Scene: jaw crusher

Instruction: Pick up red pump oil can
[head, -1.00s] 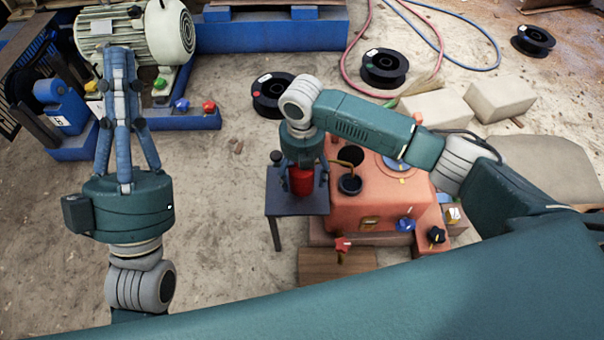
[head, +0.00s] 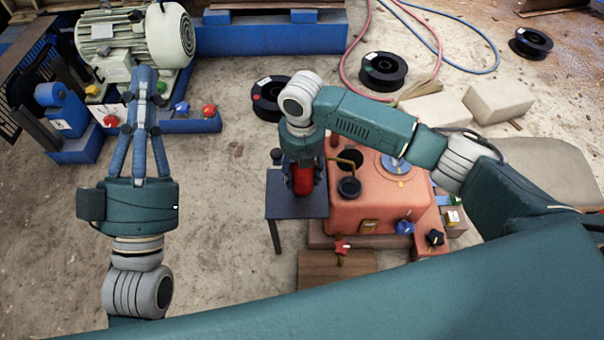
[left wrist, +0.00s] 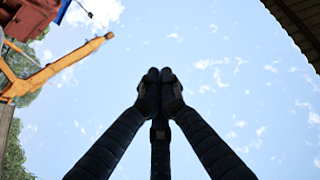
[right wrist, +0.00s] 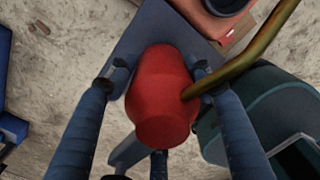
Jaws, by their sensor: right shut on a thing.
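The red pump oil can (head: 303,182) is between the fingers of my right gripper (head: 304,177), over the small dark table (head: 287,208). In the right wrist view the can (right wrist: 160,95) has a finger on each side, and its brass spout (right wrist: 252,64) points up and right. My right gripper is shut on the can. I cannot tell whether the can's base touches the table. My left gripper (head: 145,72) is away to the left over the floor. In the left wrist view its fingertips (left wrist: 159,76) meet, with nothing between them, against the sky.
An orange machine box (head: 375,205) with knobs stands right beside the small table. A cream motor (head: 150,45) and blue base (head: 190,122) are at the upper left. Black spools (head: 384,70), hoses and pale blocks (head: 500,98) lie behind. Floor between the arms is clear.

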